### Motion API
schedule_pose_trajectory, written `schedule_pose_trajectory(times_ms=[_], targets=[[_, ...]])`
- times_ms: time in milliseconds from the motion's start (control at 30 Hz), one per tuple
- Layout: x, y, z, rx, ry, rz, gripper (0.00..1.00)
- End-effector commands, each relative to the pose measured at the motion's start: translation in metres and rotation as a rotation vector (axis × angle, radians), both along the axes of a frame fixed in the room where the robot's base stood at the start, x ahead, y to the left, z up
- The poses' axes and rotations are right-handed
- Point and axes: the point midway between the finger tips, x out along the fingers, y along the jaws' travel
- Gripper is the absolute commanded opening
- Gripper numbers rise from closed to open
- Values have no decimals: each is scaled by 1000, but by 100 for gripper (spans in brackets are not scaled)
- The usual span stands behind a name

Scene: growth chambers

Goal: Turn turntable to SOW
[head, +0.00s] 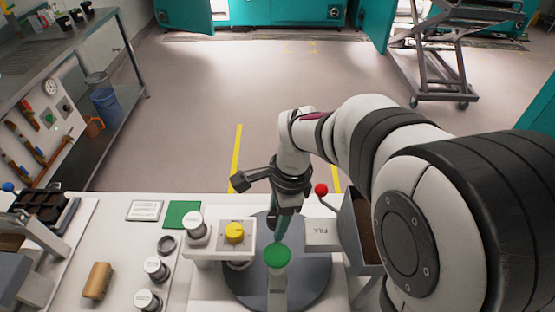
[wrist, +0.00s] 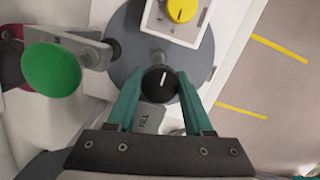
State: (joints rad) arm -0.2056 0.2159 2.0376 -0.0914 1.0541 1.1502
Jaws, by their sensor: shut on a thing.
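The turntable is a grey disc (head: 312,284) on the white bench, also in the wrist view (wrist: 128,60). A black knob with a white line (wrist: 160,82) stands at the disc, between the teal fingers of my gripper (wrist: 160,76). My gripper is shut on this knob. In the head view my gripper (head: 273,228) points down at the disc's far part, and the knob is hidden there. I cannot read a SOW mark in either view.
A green-topped post (head: 277,256) stands in front of my gripper. A white box with a yellow knob (head: 234,232) is close on the left. A red ball lever (head: 321,189) and a grey bin (head: 364,240) are on the right. White-capped jars (head: 156,267) stand left.

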Motion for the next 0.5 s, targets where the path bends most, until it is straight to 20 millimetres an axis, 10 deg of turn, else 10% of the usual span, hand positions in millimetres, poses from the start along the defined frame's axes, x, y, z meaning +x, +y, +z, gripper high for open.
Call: schedule_pose_trajectory(times_ms=[133,167,267,500], targets=[[1,1,1,2,-4,-25,20],[1,1,1,2,-4,-25,55],[1,1,1,2,-3,-24,72],[1,0,1,1,-3,-23,72]])
